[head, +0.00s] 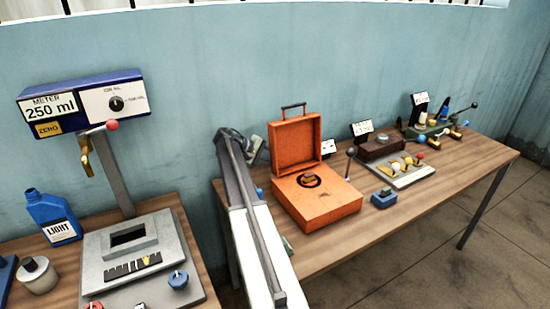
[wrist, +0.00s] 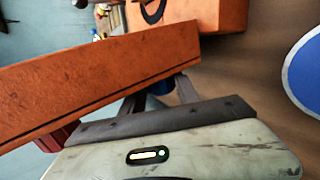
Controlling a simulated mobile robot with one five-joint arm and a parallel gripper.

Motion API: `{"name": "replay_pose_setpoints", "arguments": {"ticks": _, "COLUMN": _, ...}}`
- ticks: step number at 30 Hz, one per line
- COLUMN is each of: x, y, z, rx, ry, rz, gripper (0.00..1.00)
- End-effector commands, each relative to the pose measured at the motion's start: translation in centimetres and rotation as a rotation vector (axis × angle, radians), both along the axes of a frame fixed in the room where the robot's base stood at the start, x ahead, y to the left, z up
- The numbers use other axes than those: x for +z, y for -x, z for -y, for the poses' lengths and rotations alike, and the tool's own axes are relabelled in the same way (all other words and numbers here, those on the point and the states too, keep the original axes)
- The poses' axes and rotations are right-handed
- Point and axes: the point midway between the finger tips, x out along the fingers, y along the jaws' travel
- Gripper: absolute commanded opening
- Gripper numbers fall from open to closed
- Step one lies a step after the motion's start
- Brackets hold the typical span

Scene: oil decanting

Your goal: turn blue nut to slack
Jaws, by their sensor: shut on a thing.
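My gripper (wrist: 160,98) shows in the wrist view, its two fingers partly hidden behind an orange slab (wrist: 100,78). A small dark blue piece (wrist: 154,103), which looks like the blue nut, shows between the fingers, and the gripper is shut on it. Most of the piece is hidden, so its angle and how far it is turned cannot be told. In the head view a bit of blue (head: 260,192) shows just right of my arm, beside the orange box (head: 318,205). My arm hides the fingertips there.
The orange box stands with its lid up, close right of my arm. Farther right are a blue block (head: 384,198), a lever plate (head: 402,172) and a brown box (head: 381,147). A meter stand (head: 120,180) and a blue bottle (head: 52,216) are at left.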

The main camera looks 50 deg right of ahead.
Motion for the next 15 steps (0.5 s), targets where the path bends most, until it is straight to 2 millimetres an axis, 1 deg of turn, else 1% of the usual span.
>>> {"name": "replay_pose_setpoints", "arguments": {"ticks": 1, "x": -0.03, "y": 0.01, "z": -0.03, "rx": -0.001, "ry": -0.001, "rz": 0.001, "gripper": 0.0}}
{"name": "replay_pose_setpoints", "arguments": {"ticks": 2, "x": -0.03, "y": 0.02, "z": -0.03, "rx": -0.001, "ry": 0.0, "rz": 0.001, "gripper": 0.43}}
{"name": "replay_pose_setpoints", "arguments": {"ticks": 3, "x": -0.03, "y": 0.02, "z": -0.02, "rx": -0.001, "ry": 0.0, "rz": 0.001, "gripper": 0.54}}
{"name": "replay_pose_setpoints", "arguments": {"ticks": 4, "x": -0.03, "y": 0.02, "z": -0.02, "rx": -0.001, "ry": 0.0, "rz": 0.001, "gripper": 0.59}}
{"name": "replay_pose_setpoints", "arguments": {"ticks": 12, "x": -0.01, "y": 0.03, "z": 0.01, "rx": -0.001, "ry": 0.0, "rz": 0.001, "gripper": 0.59}}
{"name": "replay_pose_setpoints", "arguments": {"ticks": 15, "x": 0.28, "y": -0.12, "z": -0.22, "rx": 0.0, "ry": 0.0, "rz": 0.0, "gripper": 0.59}}
